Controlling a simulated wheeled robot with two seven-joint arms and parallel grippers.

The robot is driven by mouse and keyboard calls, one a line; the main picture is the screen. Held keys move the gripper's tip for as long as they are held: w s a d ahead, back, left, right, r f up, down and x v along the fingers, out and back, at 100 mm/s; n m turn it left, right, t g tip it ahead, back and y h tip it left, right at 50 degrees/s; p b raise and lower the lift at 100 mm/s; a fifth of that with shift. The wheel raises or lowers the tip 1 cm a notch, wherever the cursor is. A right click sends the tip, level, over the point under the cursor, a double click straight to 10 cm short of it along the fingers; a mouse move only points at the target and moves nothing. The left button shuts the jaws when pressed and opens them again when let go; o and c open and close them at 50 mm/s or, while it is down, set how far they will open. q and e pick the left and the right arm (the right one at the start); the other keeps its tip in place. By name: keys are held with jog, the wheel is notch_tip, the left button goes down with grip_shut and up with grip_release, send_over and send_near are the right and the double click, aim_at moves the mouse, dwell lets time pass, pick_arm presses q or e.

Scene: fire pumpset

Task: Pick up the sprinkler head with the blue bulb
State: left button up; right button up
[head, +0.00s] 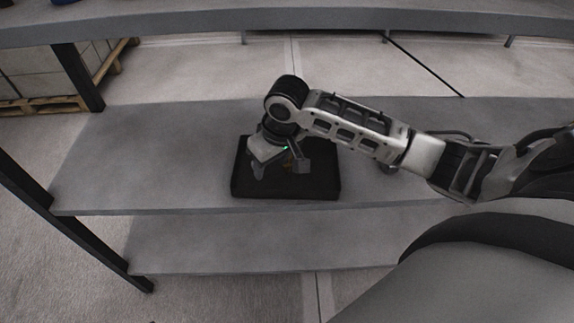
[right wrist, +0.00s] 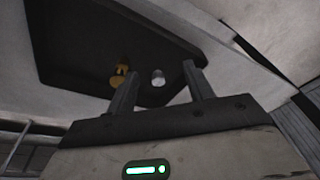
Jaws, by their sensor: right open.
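A black tray (head: 325,180) lies on the grey shelf, and its dark floor (right wrist: 80,60) fills much of the right wrist view. My right gripper (head: 279,169) is open over the tray, pointing down. In the right wrist view a brass-coloured sprinkler head (right wrist: 120,76) shows beside the left finger, and a silver one (right wrist: 158,77) shows between the open fingers (right wrist: 158,82). No blue bulb can be made out on either, so I cannot tell which is the blue one. The gripper hides most of the tray's contents in the head view. My left gripper is not in view.
The shelf (head: 110,160) is bare to the left of the tray. An upper shelf (head: 330,20) crosses the top of the head view, and a lower shelf (head: 250,245) lies below. Dark posts (head: 78,77) stand at the left. A wooden pallet (head: 45,105) sits behind.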

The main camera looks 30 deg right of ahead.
jog(key=w+d+r, duration=0.1)
jog(key=d, duration=0.1)
jog(key=w+d+r+m, duration=0.1)
jog(key=d, duration=0.1)
jog(key=w+d+r+m, duration=0.1)
jog(key=d+r, duration=0.1)
jog(key=shift+h, duration=0.4)
jog(key=shift+f+g, duration=0.3)
jog(key=f, duration=0.3)
jog(key=w+f, duration=0.1)
jog(key=f, duration=0.1)
jog(key=shift+f+b, duration=0.3)
jog(key=f, duration=0.4)
jog(key=shift+d+f, duration=0.15)
jog(key=shift+d, duration=0.05)
jog(key=shift+f, duration=0.5)
jog(key=c, duration=1)
